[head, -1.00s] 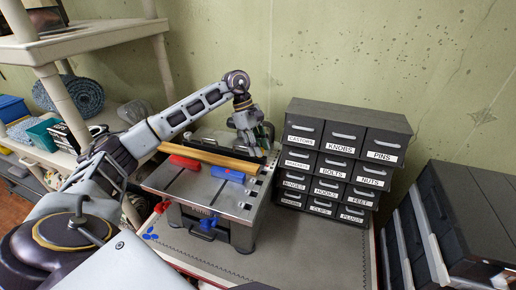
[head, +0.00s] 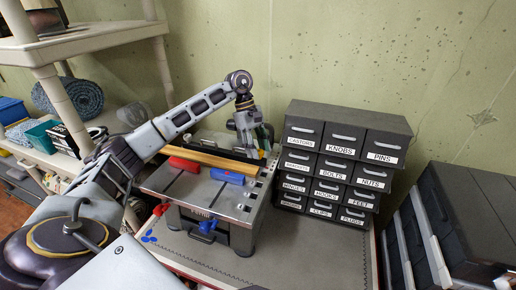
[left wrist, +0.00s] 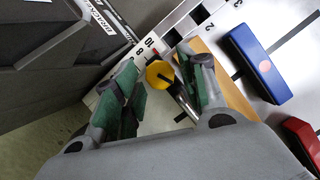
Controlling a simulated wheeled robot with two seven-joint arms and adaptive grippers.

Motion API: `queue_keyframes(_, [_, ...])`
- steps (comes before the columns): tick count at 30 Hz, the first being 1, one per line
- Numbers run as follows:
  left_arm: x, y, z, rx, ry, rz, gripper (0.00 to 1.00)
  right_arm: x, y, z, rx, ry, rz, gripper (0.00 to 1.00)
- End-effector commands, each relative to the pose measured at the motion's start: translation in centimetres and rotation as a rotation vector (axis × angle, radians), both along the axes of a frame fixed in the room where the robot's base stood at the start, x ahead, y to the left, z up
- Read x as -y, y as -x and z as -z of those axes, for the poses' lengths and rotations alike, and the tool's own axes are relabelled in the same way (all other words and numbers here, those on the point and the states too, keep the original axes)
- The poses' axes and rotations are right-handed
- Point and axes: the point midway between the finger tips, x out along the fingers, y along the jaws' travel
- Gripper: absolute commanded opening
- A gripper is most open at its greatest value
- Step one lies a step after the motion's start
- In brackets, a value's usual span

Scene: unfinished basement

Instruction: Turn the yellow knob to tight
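The yellow knob (left wrist: 160,73) shows in the left wrist view, on a shiny metal stem at the back edge of a grey bench machine (head: 196,190). In the head view it is only a small yellow patch (head: 262,154) beside my fingers. My left gripper (left wrist: 158,62) has green finger pads. Its fingers are apart, one on each side of the knob, and I see gaps between pads and knob. In the head view the left gripper (head: 248,148) points down at the machine's back right corner. My right gripper is out of view.
A tan wooden bar (head: 209,158) lies across the machine, with a red block (head: 184,165) and a blue block (head: 228,176) in front of it. A dark labelled drawer cabinet (head: 335,165) stands close on the right.

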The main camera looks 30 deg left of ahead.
Motion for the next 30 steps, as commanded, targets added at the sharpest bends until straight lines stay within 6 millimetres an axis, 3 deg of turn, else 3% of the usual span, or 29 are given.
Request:
queue_keyframes(16, [-0.2,-0.1,-0.6,0.001,0.001,0.000,0.51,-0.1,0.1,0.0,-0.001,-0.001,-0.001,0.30])
queue_keyframes(30, [-2.1,-0.5,-5.4,0.002,0.000,-0.001,0.51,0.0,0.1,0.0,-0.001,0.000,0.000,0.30])
